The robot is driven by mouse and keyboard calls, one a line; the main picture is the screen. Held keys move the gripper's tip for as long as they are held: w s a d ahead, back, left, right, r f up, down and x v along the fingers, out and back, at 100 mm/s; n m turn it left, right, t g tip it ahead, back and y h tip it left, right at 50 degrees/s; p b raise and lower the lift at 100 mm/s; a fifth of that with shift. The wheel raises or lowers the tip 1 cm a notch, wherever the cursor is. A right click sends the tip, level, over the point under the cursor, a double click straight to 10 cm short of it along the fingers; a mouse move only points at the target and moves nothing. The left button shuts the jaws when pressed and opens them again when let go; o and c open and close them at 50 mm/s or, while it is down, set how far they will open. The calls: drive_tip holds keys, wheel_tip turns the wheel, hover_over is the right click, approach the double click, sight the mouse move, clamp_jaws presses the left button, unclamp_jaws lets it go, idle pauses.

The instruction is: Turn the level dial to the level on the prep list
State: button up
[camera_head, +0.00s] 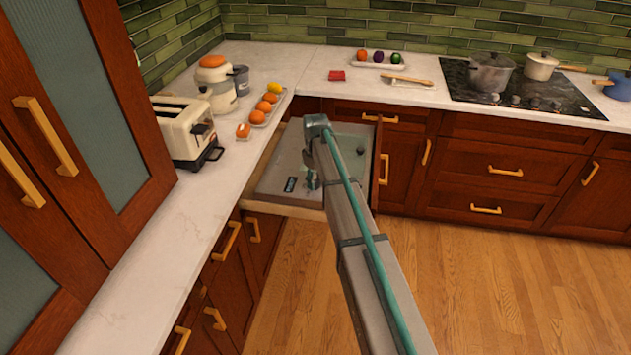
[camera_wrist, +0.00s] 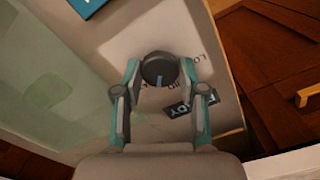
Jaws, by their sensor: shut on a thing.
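A round black dial (camera_wrist: 158,70) with a teal mark stands on a grey panel (camera_wrist: 175,128) in the wrist view. The mark points toward the bottom of that picture. My gripper (camera_wrist: 160,76) is shut on the dial, one teal-edged finger on each side. Letters reading "LO" are printed up and right of the dial; other lettering below it is partly hidden. A dark plate (camera_wrist: 191,105) with light letters lies below right. In the head view my gripper (camera_head: 311,182) reaches down to the grey panel (camera_head: 275,180); the dial is hidden there. No readable prep list shows.
A toaster (camera_head: 185,130), oranges (camera_head: 258,117) and a cream appliance (camera_head: 215,85) stand on the left counter. A cooktop with a pot (camera_head: 490,72) is at the back right. A blue card-like thing (camera_wrist: 86,5) shows at the wrist view's top. The wooden floor is clear.

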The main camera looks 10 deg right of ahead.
drive_tip(key=shift+m, duration=2.3)
drive_tip(key=o, duration=1.1)
drive_tip(key=shift+o, duration=0.2)
wheel_tip(320, 180, up, 12)
